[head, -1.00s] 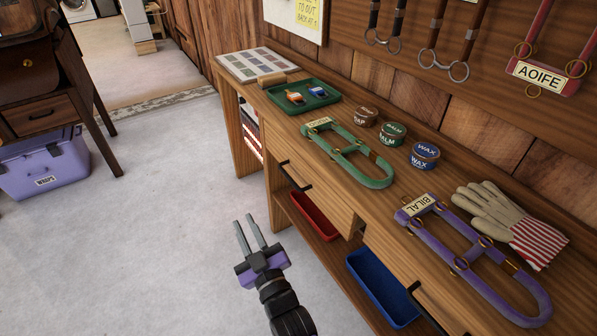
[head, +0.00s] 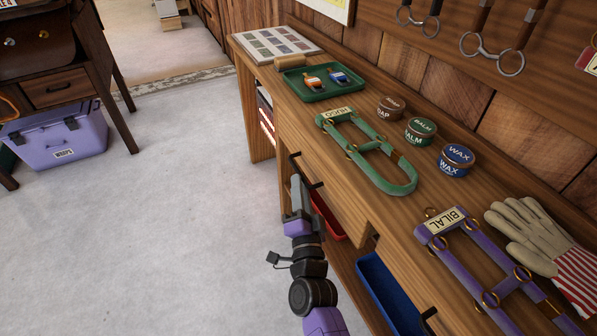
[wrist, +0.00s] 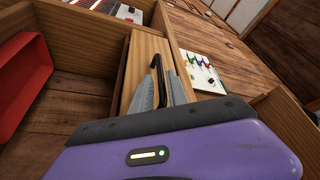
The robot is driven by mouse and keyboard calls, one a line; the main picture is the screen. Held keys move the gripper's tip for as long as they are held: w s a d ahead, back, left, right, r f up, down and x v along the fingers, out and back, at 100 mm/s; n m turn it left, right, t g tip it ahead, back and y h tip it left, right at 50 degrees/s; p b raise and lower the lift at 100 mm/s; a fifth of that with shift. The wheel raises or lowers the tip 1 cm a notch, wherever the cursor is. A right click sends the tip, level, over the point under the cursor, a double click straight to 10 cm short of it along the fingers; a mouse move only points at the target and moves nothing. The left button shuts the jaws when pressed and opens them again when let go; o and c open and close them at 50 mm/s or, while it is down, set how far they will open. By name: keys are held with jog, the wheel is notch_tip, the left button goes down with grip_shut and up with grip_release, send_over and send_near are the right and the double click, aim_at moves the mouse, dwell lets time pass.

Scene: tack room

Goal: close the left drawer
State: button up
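The left drawer (head: 335,193) is under the workbench top, and its front stands a little out from the bench. Its black bar handle (head: 307,171) also shows in the wrist view (wrist: 166,67), where the wooden drawer front (wrist: 142,62) is ahead of the fingers. My gripper (head: 297,188) is close in front of the drawer, at its handle.
The workbench (head: 290,100) carries a green tray (head: 310,90), a green halter (head: 372,160), several tins and a purple halter (head: 470,265). A red bin (head: 328,218) and a blue bin (head: 385,295) are below.

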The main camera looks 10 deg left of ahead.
aim_at(298, 169)
jog(key=shift+b+x, duration=0.85)
jog(key=shift+x, duration=1.7)
grip_shut()
jog(key=shift+f, duration=0.1)
